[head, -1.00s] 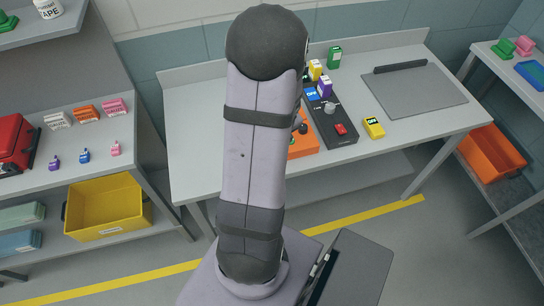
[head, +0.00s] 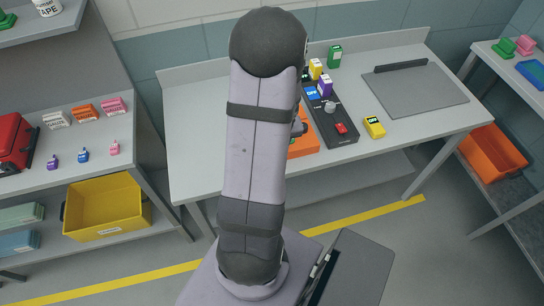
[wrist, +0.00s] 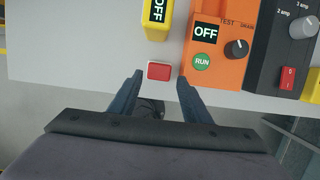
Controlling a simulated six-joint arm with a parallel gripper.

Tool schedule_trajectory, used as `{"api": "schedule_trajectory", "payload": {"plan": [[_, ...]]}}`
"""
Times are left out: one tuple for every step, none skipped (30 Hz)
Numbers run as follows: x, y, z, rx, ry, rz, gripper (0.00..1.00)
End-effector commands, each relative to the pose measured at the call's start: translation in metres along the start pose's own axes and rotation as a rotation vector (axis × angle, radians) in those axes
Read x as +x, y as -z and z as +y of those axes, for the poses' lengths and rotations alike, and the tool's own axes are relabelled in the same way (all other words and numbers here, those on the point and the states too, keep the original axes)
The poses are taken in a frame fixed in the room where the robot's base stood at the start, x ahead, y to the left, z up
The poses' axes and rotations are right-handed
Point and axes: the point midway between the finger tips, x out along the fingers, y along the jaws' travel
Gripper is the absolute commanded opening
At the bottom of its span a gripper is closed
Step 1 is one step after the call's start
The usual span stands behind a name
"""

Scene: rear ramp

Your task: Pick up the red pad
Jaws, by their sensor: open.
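The red pad (wrist: 159,71) is a small red block with a pale rim, lying on the grey bench top near its front edge in the wrist view. My gripper (wrist: 159,81) is open, with one dark finger on each side of the pad's near end. The fingertips appear close to the pad, but I cannot tell their height above the bench. Nothing is held. In the head view my arm hides the pad and the gripper.
An orange tester (wrist: 220,45) with a green RUN button stands right of the pad. A yellow OFF device (wrist: 158,18) lies beyond it. A black panel (wrist: 287,55) with knob and red switch is farther right. The bench (head: 205,125) is clear at left in the head view.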

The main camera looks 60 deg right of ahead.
Motion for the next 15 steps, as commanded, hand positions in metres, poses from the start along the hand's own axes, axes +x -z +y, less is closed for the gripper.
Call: {"api": "schedule_trajectory", "payload": {"plan": [[0.007,0.001,0.001,0.0,-0.001,0.002,0.44],[0.011,0.002,0.001,0.0,-0.001,0.002,0.44],[0.016,0.002,0.001,0.0,-0.001,0.002,0.44],[0.021,0.002,0.002,0.0,-0.002,0.003,0.44],[0.025,0.003,0.002,0.0,-0.002,0.003,0.44],[0.03,0.003,0.002,0.0,-0.001,0.003,0.44],[0.034,0.003,0.002,0.0,-0.001,0.003,0.44],[0.037,0.003,0.002,0.001,-0.001,0.002,0.44],[0.041,0.003,0.002,0.0,0.0,0.002,0.44],[0.043,0.002,0.002,-0.001,0.0,0.001,0.44],[0.045,0.002,0.002,-0.001,0.0,0.001,0.44],[0.047,0.002,0.002,0.0,0.0,0.001,0.44],[0.048,0.002,0.002,0.0,0.0,0.001,0.44],[0.049,0.002,0.002,0.0,0.0,0.001,0.44],[0.049,0.002,0.002,0.0,0.0,0.001,0.44]]}}
